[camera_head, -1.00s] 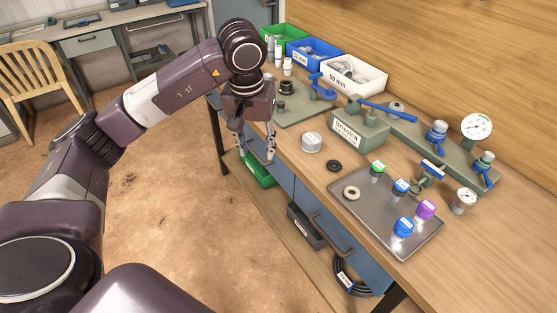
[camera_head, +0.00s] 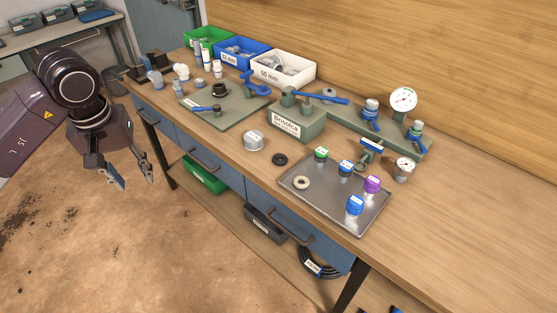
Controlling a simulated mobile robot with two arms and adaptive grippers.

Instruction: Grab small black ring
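A small black ring (camera_head: 280,159) lies flat on the wooden workbench, between a grey round tin (camera_head: 253,140) and the metal tray (camera_head: 335,213). My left gripper (camera_head: 134,184) hangs at the left, beyond the front edge of the bench. Its fingers point down, stand apart and have nothing between them. It is well to the left of the ring and not touching anything. My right gripper is not in the view.
The tray holds a pale ring (camera_head: 302,183) and several capped pieces, such as a purple one (camera_head: 372,184). A green pump box (camera_head: 297,122) stands behind the black ring. Green, blue and white bins (camera_head: 284,71) line the wall. Bare bench lies at right.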

